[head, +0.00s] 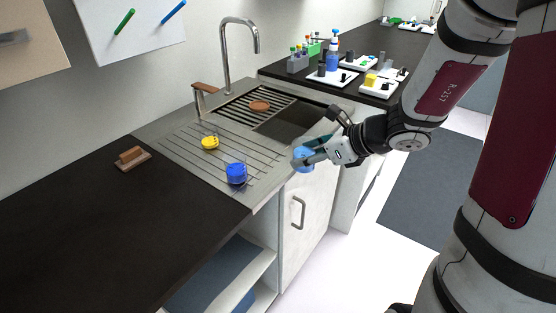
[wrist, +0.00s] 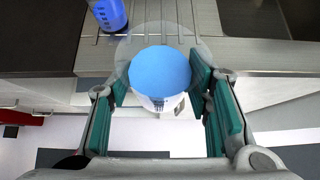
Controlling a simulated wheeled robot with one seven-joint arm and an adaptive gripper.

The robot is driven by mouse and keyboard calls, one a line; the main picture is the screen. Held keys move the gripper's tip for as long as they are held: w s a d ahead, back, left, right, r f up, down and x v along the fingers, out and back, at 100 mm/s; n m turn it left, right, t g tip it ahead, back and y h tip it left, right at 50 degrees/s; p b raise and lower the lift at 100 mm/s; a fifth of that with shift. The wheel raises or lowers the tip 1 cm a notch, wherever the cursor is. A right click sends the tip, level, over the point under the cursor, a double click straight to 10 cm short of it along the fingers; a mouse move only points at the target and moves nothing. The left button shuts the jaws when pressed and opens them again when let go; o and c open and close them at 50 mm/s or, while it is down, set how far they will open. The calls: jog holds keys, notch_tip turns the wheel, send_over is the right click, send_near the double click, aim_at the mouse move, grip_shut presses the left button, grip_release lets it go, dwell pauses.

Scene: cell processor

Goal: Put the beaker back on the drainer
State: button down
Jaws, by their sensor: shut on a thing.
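A clear beaker with light blue contents (head: 301,155) is between the fingers of my gripper (head: 314,157), which is shut on it. In the wrist view the beaker (wrist: 160,78) sits between the two teal finger pads. It is just off the front edge of the counter, to the right of the grooved drainer (head: 200,165). A beaker with dark blue contents (head: 236,174) and one with yellow contents (head: 210,142) stand on the drainer. The dark blue one also shows at the top left of the wrist view (wrist: 108,14).
The sink (head: 285,122) with its tap (head: 240,45) lies behind the drainer. A wooden-handled item (head: 131,158) sits on the dark counter at left. Trays and bottles (head: 332,75) crowd the far counter. The drainer's front right part is free.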

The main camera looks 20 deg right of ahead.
jog(key=w+a, duration=0.1)
jog(key=w, duration=0.3)
jog(key=w+a+f, duration=0.1)
jog(key=w+a, duration=0.1)
jog(key=w, duration=0.3)
jog(key=w+a, duration=0.1)
jog(key=w, duration=0.4)
jog(key=shift+w+a+f, duration=0.1)
jog(key=shift+a+f, duration=0.1)
jog(key=shift+a, duration=0.15)
jog(key=shift+w+f, duration=0.15)
jog(key=shift+f, duration=0.75)
jog(key=shift+w+f, duration=0.1)
jog(key=shift+f, duration=0.8)
jog(key=shift+f+b, duration=0.2)
jog(key=shift+b, duration=0.15)
jog(key=c, duration=0.8)
grip_release()
jog(key=shift+r, duration=0.2)
